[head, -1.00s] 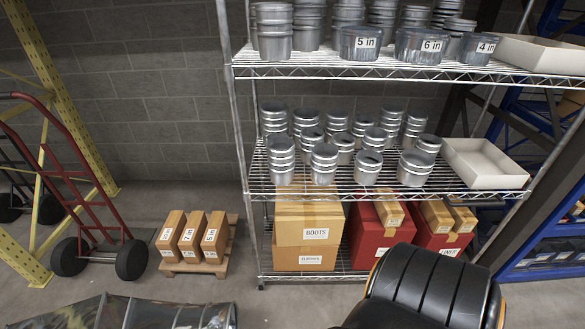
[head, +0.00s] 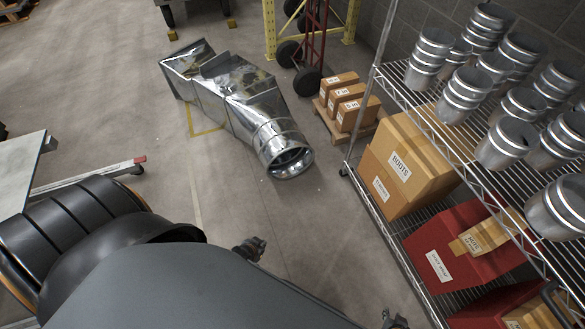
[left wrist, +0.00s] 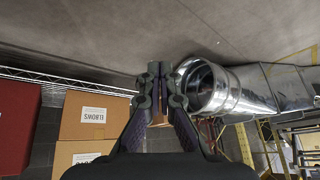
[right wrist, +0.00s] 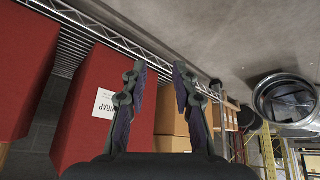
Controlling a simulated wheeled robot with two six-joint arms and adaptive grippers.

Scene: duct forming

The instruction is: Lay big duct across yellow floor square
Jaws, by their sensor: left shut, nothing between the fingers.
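The big duct (head: 245,95) is shiny metal with a boxy far end and a round open collar at its near end. It lies on the floor over part of the yellow floor square (head: 207,131); only a corner of yellow line shows beside it, and the rest is hidden. My left gripper (head: 250,247) is shut and empty, apart from the duct and nearer to me than its collar. The duct's round end (left wrist: 205,87) also shows right of the fingers in the left wrist view. My right gripper (right wrist: 160,67) is open and empty, near the shelf's lower edge.
A wire shelf (head: 385,240) with metal collars, cardboard boxes (head: 400,160) and red bins (head: 460,250) stands at right. A small pallet (head: 345,133) with boxes and a red hand truck (head: 313,45) stand beyond the collar. A grey table (head: 22,165) is at left. Floor left of the duct is clear.

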